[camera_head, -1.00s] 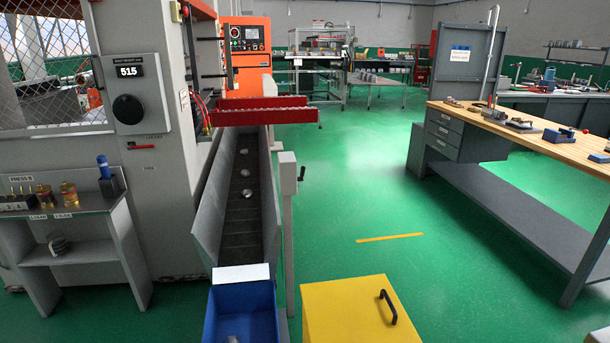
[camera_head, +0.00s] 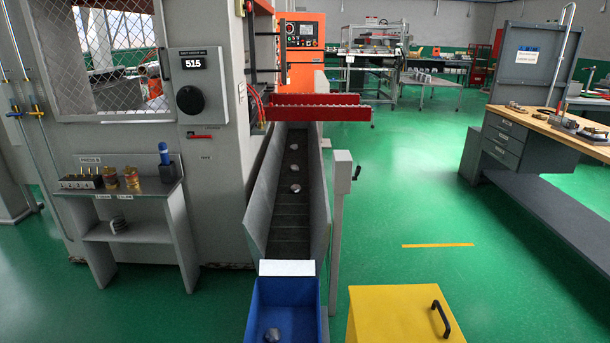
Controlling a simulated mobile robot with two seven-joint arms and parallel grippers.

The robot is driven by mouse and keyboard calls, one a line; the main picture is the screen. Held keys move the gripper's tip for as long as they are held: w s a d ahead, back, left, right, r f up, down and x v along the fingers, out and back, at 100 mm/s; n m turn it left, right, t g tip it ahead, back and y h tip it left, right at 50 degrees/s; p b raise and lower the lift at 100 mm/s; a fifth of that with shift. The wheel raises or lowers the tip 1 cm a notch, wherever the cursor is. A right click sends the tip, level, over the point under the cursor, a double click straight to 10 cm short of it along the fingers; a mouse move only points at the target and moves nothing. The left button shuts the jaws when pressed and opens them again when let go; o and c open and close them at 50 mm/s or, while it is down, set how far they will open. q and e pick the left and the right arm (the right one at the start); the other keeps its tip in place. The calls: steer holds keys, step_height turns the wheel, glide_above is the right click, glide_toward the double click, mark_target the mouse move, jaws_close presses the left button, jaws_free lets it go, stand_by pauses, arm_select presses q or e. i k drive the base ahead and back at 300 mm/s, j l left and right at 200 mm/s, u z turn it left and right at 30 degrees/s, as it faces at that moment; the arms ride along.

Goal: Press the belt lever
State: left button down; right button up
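A grey post (camera_head: 340,215) stands close to the right side of the conveyor belt (camera_head: 291,215). A small black lever (camera_head: 357,172) sticks out from the right of the post's head. A small red lever (camera_head: 199,136) sits on the press front under the panel reading 515. The label by it is too small to read, so I cannot tell which of the two is the belt lever. Several round metal pieces (camera_head: 295,188) lie on the belt. Neither of my grippers is in view.
A blue bin (camera_head: 251,312) with a metal piece in it stands at the belt's near end. A yellow box (camera_head: 390,315) with a black handle stands to its right. A small grey shelf (camera_head: 129,237) stands at left, a workbench (camera_head: 560,126) at right. Green floor between is clear.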

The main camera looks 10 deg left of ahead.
mark_target(355, 177)
steer(key=j+u, duration=0.4)
steer(key=i+j+u, duration=0.2)
steer(key=j+u, duration=0.2)
steer(key=i+j+u, duration=0.15)
steer(key=j+u, duration=0.25)
steer(key=i+j+u, duration=0.2)
steer(key=u, duration=0.2)
steer(key=i+j+u, duration=0.55)
steer(key=i+u, duration=0.2)
steer(key=u, duration=0.15)
steer(key=i+z, duration=0.45)
steer(key=i+j+z, duration=0.25)
steer(key=i+z, duration=0.35)
steer(key=z, duration=0.3)
steer(key=i+z, duration=0.2)
steer(key=z, duration=0.25)
steer(key=i+z, duration=0.15)
steer(key=z, duration=0.3)
steer(key=i+z, duration=0.15)
steer(key=z, duration=0.3)
steer(key=i+j+z, duration=0.15)
steer(key=z, duration=0.25)
steer(key=i+j+z, duration=0.1)
steer(key=z, duration=0.35)
steer(key=i+j+z, duration=0.1)
steer(key=z, duration=0.3)
steer(key=i+j+z, duration=0.15)
steer(key=z, duration=0.25)
steer(key=i+j+z, duration=0.15)
steer(key=z, duration=0.25)
